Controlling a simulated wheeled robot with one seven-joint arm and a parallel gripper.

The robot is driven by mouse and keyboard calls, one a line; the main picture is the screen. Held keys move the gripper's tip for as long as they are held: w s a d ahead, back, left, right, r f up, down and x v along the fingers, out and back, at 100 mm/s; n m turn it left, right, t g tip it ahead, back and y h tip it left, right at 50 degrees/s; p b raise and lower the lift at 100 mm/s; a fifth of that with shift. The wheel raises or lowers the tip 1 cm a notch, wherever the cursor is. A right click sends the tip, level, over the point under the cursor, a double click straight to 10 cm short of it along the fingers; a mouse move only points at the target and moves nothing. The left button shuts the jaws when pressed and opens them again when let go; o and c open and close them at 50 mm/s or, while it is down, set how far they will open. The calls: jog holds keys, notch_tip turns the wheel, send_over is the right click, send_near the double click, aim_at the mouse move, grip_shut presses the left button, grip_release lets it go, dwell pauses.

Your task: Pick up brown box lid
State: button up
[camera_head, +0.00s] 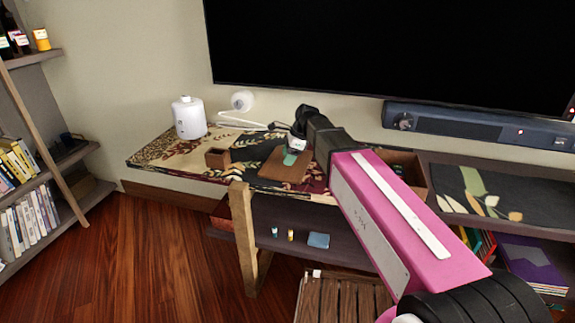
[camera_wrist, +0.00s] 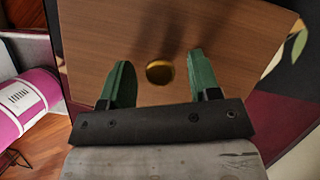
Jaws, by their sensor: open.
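The brown box lid (camera_head: 283,172) is a flat brown wooden panel lying on the patterned cloth of the shelf top. In the wrist view the lid (camera_wrist: 95,30) fills most of the picture, with a round gold knob (camera_wrist: 159,72) on it. My gripper (camera_wrist: 160,62) is open, its two green fingers on either side of the knob and apart from it. In the head view my gripper (camera_head: 290,158) is over the lid and hides part of it. I cannot tell how far the fingertips are above the lid.
A small brown box (camera_head: 217,158) stands left of the lid, and a white jar (camera_head: 188,117) farther left. An open brown box (camera_head: 405,160) is partly behind my arm. A large black screen (camera_head: 390,45) and a soundbar (camera_head: 460,125) are on the wall behind.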

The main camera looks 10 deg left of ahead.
grip_shut()
jog(key=shift+r, duration=0.2)
